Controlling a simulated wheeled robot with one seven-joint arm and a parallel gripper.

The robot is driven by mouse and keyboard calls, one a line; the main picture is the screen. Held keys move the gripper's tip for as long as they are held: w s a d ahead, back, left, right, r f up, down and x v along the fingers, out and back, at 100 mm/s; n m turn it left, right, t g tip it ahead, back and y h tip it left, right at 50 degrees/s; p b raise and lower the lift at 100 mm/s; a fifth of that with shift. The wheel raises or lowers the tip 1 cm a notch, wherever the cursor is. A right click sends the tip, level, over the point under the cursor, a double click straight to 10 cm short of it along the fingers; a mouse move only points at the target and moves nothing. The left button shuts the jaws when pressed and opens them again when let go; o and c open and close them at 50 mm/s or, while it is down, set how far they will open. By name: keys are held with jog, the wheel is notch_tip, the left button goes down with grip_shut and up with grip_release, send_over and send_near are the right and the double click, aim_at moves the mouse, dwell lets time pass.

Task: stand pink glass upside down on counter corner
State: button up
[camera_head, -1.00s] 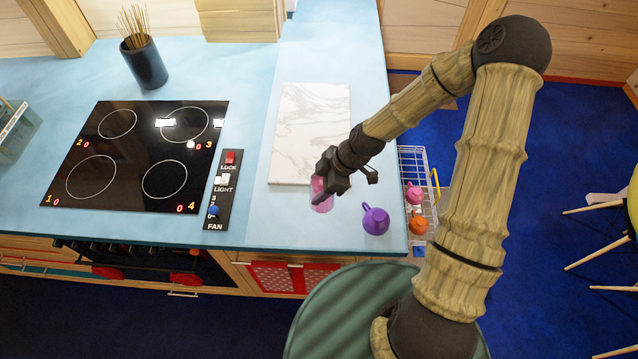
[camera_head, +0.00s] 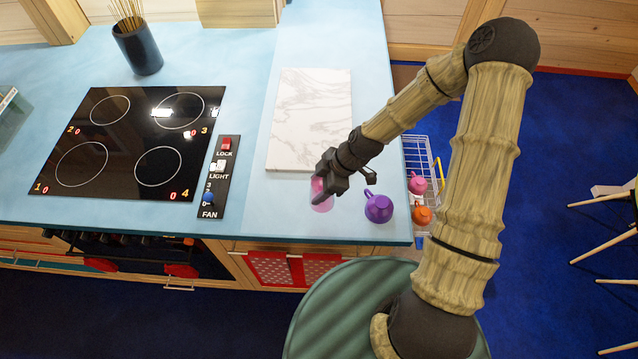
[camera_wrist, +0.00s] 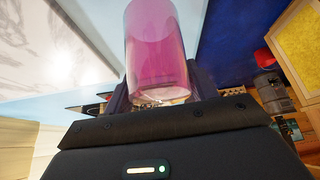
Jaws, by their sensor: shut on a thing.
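The pink glass (camera_head: 321,201) is partly hidden behind my gripper (camera_head: 327,183) in the head view, over the blue counter (camera_head: 300,228) near its front right corner. In the wrist view the glass (camera_wrist: 158,50) fills the space between the fingers of my gripper (camera_wrist: 160,90), which is shut on it. From these views I cannot tell whether the glass touches the counter or which end is its mouth.
A purple cup (camera_head: 378,207) stands just right of the glass. A marble board (camera_head: 310,120) lies behind it. The stove top (camera_head: 130,145) and its switch panel (camera_head: 217,180) are to the left. A wire rack (camera_head: 421,165) holds a pink cup (camera_head: 417,185) and an orange cup (camera_head: 421,214) beyond the counter's right edge.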

jog(key=shift+f+b, duration=1.05)
jog(key=shift+f, duration=0.55)
jog(key=shift+a, duration=0.1)
jog(key=o, duration=1.1)
jog(key=shift+w, duration=0.1)
jog(key=shift+o, duration=0.2)
jog(key=shift+s, duration=0.2)
jog(key=shift+r, duration=0.1)
